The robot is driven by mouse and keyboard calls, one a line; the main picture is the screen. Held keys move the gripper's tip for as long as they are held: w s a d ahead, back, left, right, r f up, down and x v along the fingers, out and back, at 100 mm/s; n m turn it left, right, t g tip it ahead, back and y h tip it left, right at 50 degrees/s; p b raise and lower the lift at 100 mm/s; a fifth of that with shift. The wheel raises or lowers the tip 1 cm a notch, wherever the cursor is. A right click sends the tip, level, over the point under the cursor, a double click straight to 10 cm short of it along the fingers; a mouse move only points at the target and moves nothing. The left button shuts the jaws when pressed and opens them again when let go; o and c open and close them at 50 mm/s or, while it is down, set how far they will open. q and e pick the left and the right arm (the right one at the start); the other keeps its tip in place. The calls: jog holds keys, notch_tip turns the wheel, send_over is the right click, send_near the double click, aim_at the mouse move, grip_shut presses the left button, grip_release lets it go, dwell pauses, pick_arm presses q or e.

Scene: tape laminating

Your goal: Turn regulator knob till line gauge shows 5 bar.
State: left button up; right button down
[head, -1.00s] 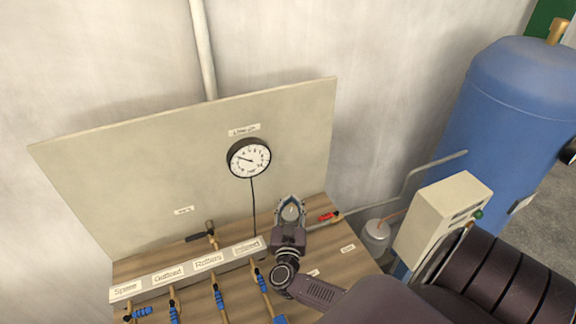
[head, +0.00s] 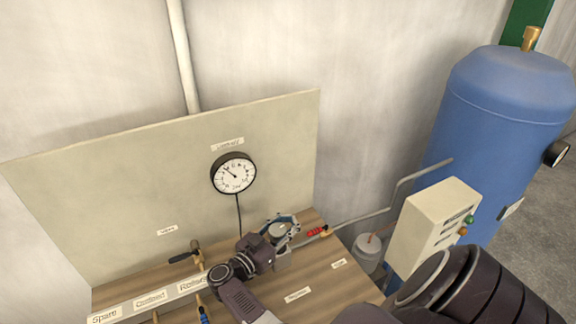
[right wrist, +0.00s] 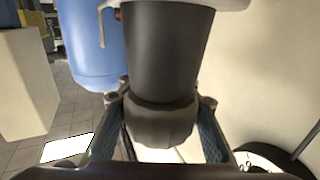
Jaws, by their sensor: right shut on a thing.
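The line gauge (head: 234,173) is a round white dial with a black rim on the upright board. Its needle points up and to the left; the numbers are too small to read surely. The gauge's edge also shows in the right wrist view (right wrist: 262,162). The regulator knob (right wrist: 160,122) is a grey faceted piece below a dark cylinder in the right wrist view. My right gripper (head: 283,229) is shut on the knob, one finger on each side of it. It also shows in the right wrist view (right wrist: 160,103). My left gripper is not in view.
A red-handled valve (head: 318,232) sits on the pipe just right of my right gripper. A beige control box (head: 432,225) and a blue tank (head: 500,130) stand to the right. A labelled manifold (head: 150,300) and a brass valve with a black handle (head: 187,254) are at left.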

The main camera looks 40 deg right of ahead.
jog(key=shift+s+a+f, duration=0.1)
jog(key=shift+f, duration=0.1)
dwell(0.3)
jog(key=c, duration=1.7)
grip_release()
jog(key=shift+o, duration=0.5)
jog(key=shift+r, duration=0.15)
